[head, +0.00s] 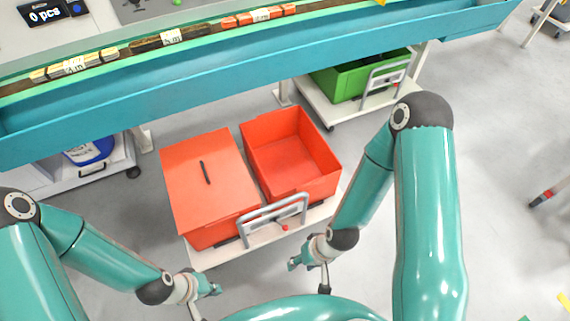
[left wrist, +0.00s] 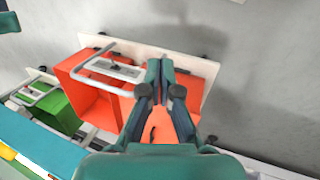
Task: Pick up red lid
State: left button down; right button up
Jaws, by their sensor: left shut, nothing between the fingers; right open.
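The red lid (head: 188,193) lies flat on the left red crate (head: 212,234), with a slim black handle (head: 205,172) in its middle. In the left wrist view the lid is mostly behind my fingers and arm. My left gripper (head: 212,287) is shut and empty, in front of the crates near the cart's front left corner, apart from the lid. In the left wrist view its fingers (left wrist: 160,72) are together over the cart.
An open, empty red crate (head: 325,168) stands beside the lidded one on a white cart (head: 210,258) with a grey handle (head: 270,211). A teal workbench (head: 180,95) runs behind. A green crate (head: 345,85) sits on another cart at the back. Floor at right is mostly clear.

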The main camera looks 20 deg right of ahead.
aim_at(208, 180)
jog(key=u, duration=0.5)
jog(key=i, duration=0.15)
jog(key=z, duration=2.7)
jog(key=k, duration=1.3)
jog(key=u, duration=1.25)
jog(key=i, duration=0.95)
jog(key=u, duration=0.15)
